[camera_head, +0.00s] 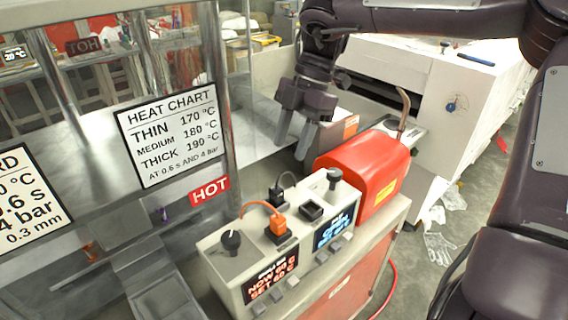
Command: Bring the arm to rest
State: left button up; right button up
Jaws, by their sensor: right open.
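My right arm comes in from the upper right and crosses the top of the view. Its gripper (294,137) points down with its two grey fingers apart, and nothing shows between them. It hangs above the machine bench, just left of the red rounded housing (362,165). I cannot tell whether the fingers touch the surface behind them. My left gripper is not in view.
A control box with knobs and a lit display (271,278) stands at the front. A heat chart sign (170,135) and a red HOT label (209,191) hang at left. A white machine (450,110) stands at right. Grey floor shows beside it.

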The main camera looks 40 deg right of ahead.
jog(key=shift+v, duration=1)
